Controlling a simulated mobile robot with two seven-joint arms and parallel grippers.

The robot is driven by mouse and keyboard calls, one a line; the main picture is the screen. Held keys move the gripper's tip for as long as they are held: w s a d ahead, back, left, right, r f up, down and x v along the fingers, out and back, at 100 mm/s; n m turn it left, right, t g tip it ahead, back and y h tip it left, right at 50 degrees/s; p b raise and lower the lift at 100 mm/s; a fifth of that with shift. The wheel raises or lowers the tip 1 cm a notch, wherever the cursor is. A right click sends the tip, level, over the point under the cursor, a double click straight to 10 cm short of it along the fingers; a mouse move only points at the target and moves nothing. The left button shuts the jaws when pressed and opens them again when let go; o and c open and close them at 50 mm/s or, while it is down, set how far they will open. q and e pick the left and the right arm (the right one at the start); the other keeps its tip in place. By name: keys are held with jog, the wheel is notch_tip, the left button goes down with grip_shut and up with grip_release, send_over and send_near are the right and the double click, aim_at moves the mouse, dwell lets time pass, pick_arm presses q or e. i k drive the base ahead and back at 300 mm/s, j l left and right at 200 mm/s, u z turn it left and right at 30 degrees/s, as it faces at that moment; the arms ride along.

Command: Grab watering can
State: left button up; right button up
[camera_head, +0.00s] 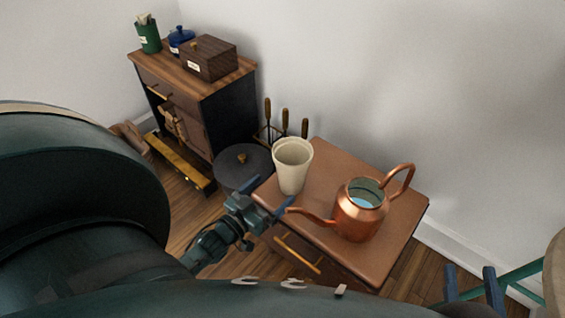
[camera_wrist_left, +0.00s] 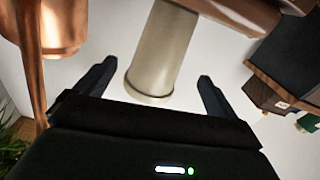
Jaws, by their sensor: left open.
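The copper watering can (camera_head: 360,215) stands upright on the small wooden table, its handle arching up at the right and its spout pointing left. Water shows inside it. Part of its copper body (camera_wrist_left: 55,25) and its spout are at the upper left of the left wrist view. My left gripper (camera_head: 267,197) is open and empty at the table's left edge, beside the spout tip and just in front of a cream cup (camera_head: 291,168). In the left wrist view the cup (camera_wrist_left: 163,45) lies ahead between the open fingers (camera_wrist_left: 155,88). My right gripper (camera_head: 470,285) is open at the lower right.
The table (camera_head: 335,160) has bare top behind the can. Fire tools (camera_head: 285,120) and a round dark lid (camera_head: 243,165) are behind and left of it. A cabinet (camera_head: 190,75) bearing a wooden box (camera_head: 208,58) stands at the back left. A white wall is behind.

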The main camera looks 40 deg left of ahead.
aim_at(362, 203)
jog(key=k+j, duration=0.7)
jog(key=k, duration=0.2)
